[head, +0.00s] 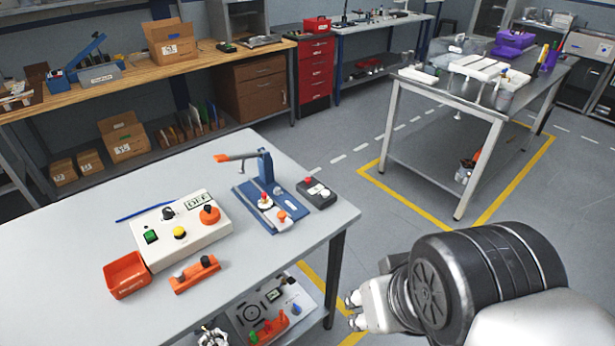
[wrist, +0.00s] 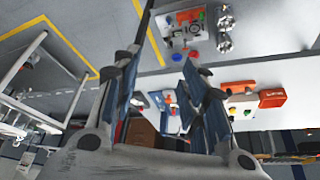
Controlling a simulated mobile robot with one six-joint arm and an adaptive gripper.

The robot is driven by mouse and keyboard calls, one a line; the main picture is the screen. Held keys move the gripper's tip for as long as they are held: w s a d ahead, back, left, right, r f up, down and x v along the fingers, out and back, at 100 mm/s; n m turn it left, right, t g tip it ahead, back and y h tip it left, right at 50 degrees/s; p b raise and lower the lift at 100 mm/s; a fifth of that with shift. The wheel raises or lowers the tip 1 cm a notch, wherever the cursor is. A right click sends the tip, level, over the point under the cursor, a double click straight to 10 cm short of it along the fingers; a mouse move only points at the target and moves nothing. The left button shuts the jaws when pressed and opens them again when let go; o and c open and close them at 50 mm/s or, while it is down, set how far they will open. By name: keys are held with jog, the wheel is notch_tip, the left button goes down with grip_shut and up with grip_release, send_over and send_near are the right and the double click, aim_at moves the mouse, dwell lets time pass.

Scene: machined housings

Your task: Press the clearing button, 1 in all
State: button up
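A white control box (head: 180,230) stands on the near grey table, with a green button (head: 151,236), a yellow button (head: 180,232), a black knob (head: 168,213), an orange-red knob (head: 209,213) and a small display (head: 196,201). A dark grey box (head: 317,193) with a red button (head: 308,180) and a pale one stands right of a blue clamp fixture (head: 270,195). I cannot tell which is the clearing button. My gripper (wrist: 158,62) is open and empty in the wrist view, its fingers apart. In the head view my arm is right of the table, touching no button.
An orange bin (head: 126,275) and an orange block with two knobs (head: 195,274) lie in front of the control box. A grey panel with coloured parts (head: 272,308) sits lower, below the table's front edge. The aisle floor (head: 345,190) right of the table is clear.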

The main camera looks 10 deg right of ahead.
jog(key=shift+w, duration=0.15)
grip_shut()
dwell(1.4)
